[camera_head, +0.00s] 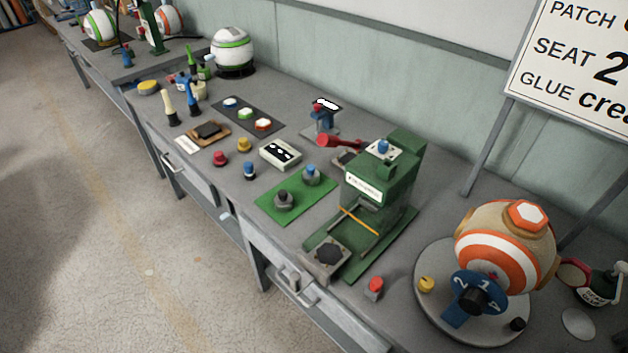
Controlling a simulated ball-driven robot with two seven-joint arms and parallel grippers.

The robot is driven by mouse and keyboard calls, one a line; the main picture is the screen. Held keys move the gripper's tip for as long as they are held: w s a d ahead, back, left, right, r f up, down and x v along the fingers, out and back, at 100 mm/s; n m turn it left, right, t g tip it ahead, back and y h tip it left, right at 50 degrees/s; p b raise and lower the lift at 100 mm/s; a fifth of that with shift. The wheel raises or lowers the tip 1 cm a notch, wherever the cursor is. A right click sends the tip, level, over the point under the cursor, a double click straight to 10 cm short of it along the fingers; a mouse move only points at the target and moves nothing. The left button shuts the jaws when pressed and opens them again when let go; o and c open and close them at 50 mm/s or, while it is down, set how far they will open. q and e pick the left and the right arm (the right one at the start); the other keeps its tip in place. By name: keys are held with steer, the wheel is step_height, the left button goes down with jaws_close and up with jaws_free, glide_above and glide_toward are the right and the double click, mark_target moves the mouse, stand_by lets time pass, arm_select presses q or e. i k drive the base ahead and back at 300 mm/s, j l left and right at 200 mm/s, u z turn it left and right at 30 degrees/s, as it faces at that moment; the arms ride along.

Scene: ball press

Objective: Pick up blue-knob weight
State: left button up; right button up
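A grey weight with a blue knob (311,175) stands upright at the back right of a green mat (263,203) on the workbench. A second grey weight with a dark knob (284,200) stands on the same mat, in front and to the left. The green press (383,185) stands just right of the mat, with another blue knob (383,146) on its top. Neither of my grippers shows in the head view, so nothing is seen touching the weights.
A red-handled device (325,125) stands behind the mat, and a white panel (280,154) lies to its left. An orange-and-white ball (505,248) sits on a round stand at right. Small red, yellow and blue knobs are scattered about. A sign (580,60) stands behind.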

mark_target(310, 177)
steer(key=j+z, duration=0.1)
steer(key=z, duration=0.35)
steer(key=j+z, duration=0.1)
steer(key=z, duration=0.4)
steer(key=i+j+z, duration=0.1)
steer(key=z, duration=0.35)
steer(key=j+z, duration=0.25)
steer(key=k+j+z, duration=0.2)
steer(key=j, duration=0.25)
steer(key=j+z, duration=0.25)
steer(key=j, duration=0.15)
steer(key=k+j+z, duration=0.45)
steer(key=j, duration=0.15)
steer(key=i+j, duration=0.05)
steer(key=i, duration=0.05)
